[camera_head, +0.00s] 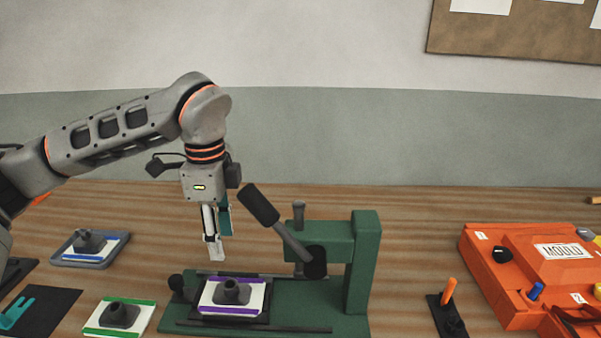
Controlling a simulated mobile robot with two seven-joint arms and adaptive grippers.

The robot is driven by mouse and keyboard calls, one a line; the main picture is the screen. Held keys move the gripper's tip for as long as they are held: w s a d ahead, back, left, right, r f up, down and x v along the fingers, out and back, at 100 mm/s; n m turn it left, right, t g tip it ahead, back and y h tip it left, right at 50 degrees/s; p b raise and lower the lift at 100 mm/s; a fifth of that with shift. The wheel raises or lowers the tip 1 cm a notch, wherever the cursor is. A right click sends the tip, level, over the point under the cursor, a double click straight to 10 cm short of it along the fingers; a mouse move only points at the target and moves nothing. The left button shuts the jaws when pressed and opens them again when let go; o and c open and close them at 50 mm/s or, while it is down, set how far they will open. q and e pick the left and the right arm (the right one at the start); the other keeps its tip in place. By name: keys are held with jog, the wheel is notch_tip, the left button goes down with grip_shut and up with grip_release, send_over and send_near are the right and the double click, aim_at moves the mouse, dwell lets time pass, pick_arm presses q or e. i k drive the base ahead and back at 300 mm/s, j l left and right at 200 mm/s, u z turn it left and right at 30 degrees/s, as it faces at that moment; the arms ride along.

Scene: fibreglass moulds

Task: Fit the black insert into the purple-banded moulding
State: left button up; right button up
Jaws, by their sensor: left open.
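The purple-banded moulding (212,304), a white plate with purple edges, lies on the bed of a green press (361,270). A black insert (232,292) with a raised round knob sits on its middle; whether it is fully seated I cannot tell. My left gripper (219,245) points down above and slightly behind the moulding, clear of it. It is open, with no insert between its fingers. A teal strip shows beside the pale fingertip. My right gripper is out of view.
The press's dark lever (259,205) slants up close right of my left gripper. A green-banded moulding (91,325) and a blue-banded one (65,250) lie left, each bearing a dark piece. An orange box (490,285) stands right.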

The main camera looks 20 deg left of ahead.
aim_at(224, 295)
jog(key=k, duration=1)
